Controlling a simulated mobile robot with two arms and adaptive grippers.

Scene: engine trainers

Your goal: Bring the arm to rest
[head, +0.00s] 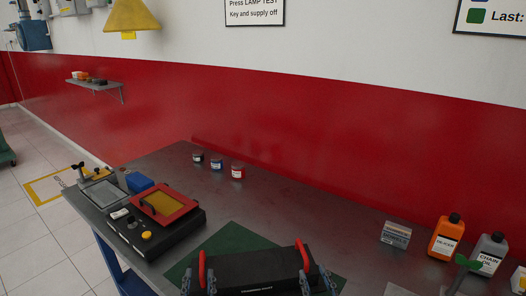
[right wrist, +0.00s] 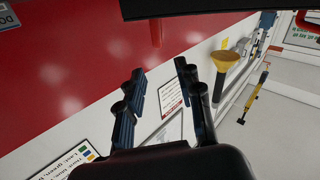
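My right gripper (head: 316,282) is at the bottom edge of the head view, by the right red handle of a black box (head: 255,268). In the right wrist view its fingers (right wrist: 160,75) are spread with nothing between them. A red handle (right wrist: 156,33) under a dark body shows beyond the fingertips. My left gripper (head: 199,285) is at the box's left red handle (head: 203,268), its fingers apart on either side of it. The box sits on a green mat (head: 232,240). The lower parts of both grippers are cut off by the frame.
The grey bench (head: 290,215) holds a black panel with a red-framed yellow window (head: 162,203) at left, several small jars (head: 217,164) at the back, and a small box (head: 396,234), orange bottle (head: 446,237) and grey bottle (head: 489,254) at right. The red wall stands behind.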

